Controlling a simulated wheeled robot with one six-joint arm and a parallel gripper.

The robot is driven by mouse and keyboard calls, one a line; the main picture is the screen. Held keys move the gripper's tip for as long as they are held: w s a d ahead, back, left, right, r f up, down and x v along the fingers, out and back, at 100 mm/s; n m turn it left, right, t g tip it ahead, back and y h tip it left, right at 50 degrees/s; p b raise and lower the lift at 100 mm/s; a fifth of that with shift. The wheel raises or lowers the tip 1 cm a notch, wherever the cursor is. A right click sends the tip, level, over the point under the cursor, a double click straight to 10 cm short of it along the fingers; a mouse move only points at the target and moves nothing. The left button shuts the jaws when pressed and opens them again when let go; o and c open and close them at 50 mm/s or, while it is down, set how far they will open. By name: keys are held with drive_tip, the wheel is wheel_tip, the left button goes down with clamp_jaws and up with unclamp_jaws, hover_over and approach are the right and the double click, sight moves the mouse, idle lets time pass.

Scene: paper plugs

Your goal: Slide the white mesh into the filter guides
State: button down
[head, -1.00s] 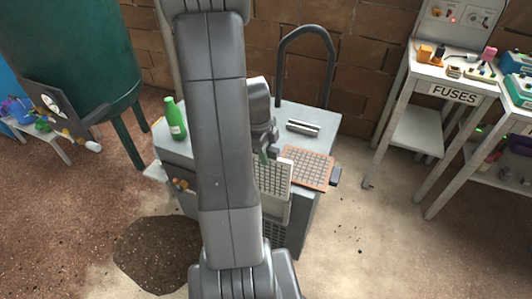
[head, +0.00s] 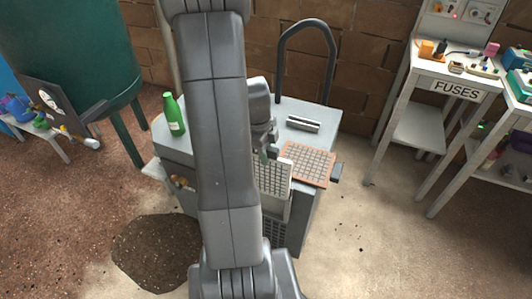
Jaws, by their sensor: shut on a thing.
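The white mesh (head: 275,178) is a gridded panel held upright at the front edge of the grey cabinet (head: 302,204). My gripper (head: 265,153) is shut on its upper edge. My arm hides the left part of the mesh. A pale slot-like frame, perhaps the filter guides (head: 278,208), shows just below the mesh on the cabinet's front. I cannot tell whether the mesh's lower edge is inside it.
A brown-framed mesh panel (head: 309,164) lies flat on the cabinet top, right of my gripper. A green bottle (head: 174,115) stands at the left. A FUSES table (head: 427,75) stands at the right, with bare floor between.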

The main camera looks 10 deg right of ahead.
drive_tip(key=b, duration=1.2)
hover_over(266, 193)
drive_tip(key=shift+w+d+f, duration=0.1)
drive_tip(key=shift+w+f, duration=0.1)
drive_tip(key=shift+f, duration=3.1)
drive_tip(key=shift+w+f, duration=0.2)
drive_tip(key=shift+f, duration=3.1)
drive_tip(key=shift+r, duration=0.25)
drive_tip(key=shift+f+b, duration=0.1)
drive_tip(key=shift+b, duration=0.35)
